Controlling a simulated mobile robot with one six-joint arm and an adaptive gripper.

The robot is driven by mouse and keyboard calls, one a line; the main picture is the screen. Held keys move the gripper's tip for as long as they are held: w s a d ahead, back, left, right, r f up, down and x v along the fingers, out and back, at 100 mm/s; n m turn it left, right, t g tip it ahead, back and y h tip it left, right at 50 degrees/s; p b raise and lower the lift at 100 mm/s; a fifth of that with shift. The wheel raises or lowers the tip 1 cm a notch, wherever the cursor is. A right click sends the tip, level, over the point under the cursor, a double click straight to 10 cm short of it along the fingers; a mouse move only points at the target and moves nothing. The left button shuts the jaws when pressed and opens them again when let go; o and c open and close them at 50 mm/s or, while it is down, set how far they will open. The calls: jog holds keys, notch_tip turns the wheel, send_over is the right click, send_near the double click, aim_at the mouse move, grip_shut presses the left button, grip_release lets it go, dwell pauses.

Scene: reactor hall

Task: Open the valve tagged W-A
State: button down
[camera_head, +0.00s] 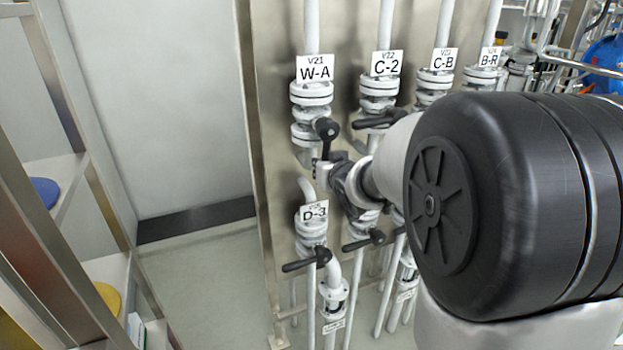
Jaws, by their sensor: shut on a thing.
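The tag W-A (314,69) hangs on a white pipe at the top left of the panel. Below it is its white flanged valve (309,112). The valve's black lever (326,130) shows at its hub and points down and towards me. My gripper (330,165) is at the lower end of this lever, shut on it. The dark fingers hide most of the lever's end, so the exact grip is hard to see. My arm comes in from the right.
Valve C-2 (378,88) stands close on the right, its black lever (378,121) pointing left. Valves C-B (434,82) and B-R (488,74) are further right. Valve D-3 (311,231) is just below my gripper. Shelving (62,185) stands at the left, with clear floor between.

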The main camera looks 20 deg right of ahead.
jog(key=shift+d+f, duration=0.1)
jog(key=shift+d, duration=0.25)
jog(key=c, duration=1.7)
grip_release()
jog(key=shift+d, duration=0.1)
jog(key=shift+o, duration=1.1)
jog(key=v, duration=1.2)
jog(key=shift+a, duration=0.2)
